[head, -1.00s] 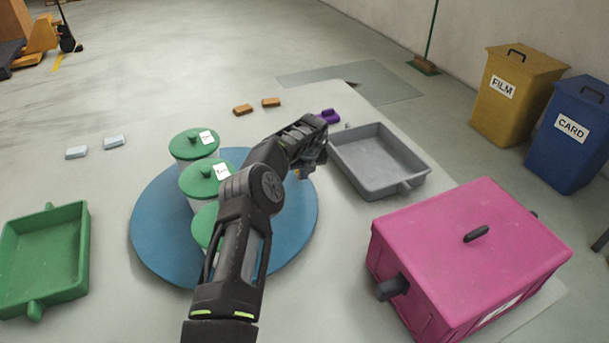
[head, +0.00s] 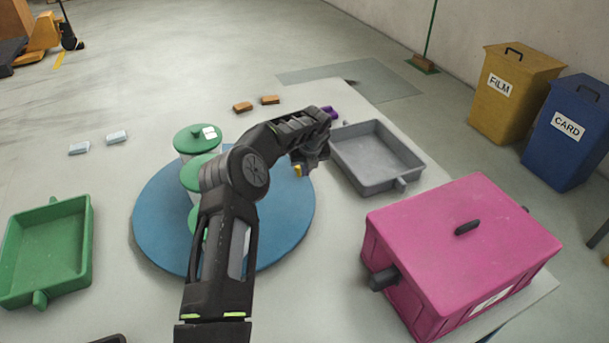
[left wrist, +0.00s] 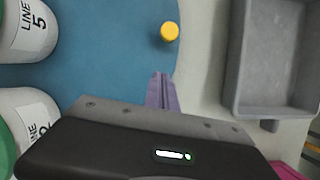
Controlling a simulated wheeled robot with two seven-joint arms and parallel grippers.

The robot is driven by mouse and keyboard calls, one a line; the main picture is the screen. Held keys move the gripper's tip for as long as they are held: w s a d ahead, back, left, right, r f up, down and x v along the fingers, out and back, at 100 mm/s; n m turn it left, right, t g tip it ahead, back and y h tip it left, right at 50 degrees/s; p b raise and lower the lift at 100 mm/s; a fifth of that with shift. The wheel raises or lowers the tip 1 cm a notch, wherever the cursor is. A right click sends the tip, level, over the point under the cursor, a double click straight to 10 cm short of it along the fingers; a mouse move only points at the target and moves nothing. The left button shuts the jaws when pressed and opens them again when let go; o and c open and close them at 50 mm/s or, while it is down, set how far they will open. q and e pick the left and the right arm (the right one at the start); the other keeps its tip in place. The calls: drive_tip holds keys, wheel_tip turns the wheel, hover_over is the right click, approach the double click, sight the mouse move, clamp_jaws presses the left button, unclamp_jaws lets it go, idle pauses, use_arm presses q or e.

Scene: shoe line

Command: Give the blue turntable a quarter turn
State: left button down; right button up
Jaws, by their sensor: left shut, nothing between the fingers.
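The blue turntable (head: 165,235) lies flat on the pale table, partly hidden by my left arm. Several white canisters with green lids (head: 197,138) stand on its left half. A yellow knob (head: 298,170) stands near its right rim; the knob also shows in the left wrist view (left wrist: 169,31). My left gripper (head: 313,166) is at the turntable's right rim, close beside the knob. In the left wrist view its purple-grey fingers (left wrist: 161,91) are together and empty, with a gap between them and the knob. My right gripper is not in view.
A grey tray (head: 372,184) lies just right of my left gripper. A pink lidded box (head: 430,245) stands at front right, a green tray (head: 86,262) at left. Orange blocks (head: 242,107), pale blocks (head: 79,149) and a purple item (head: 330,111) lie farther back.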

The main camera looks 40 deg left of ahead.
use_arm(q)
drive_tip(key=v, duration=0.5)
drive_tip(key=shift+d+r, duration=0.15)
drive_tip(key=shift+r, duration=0.05)
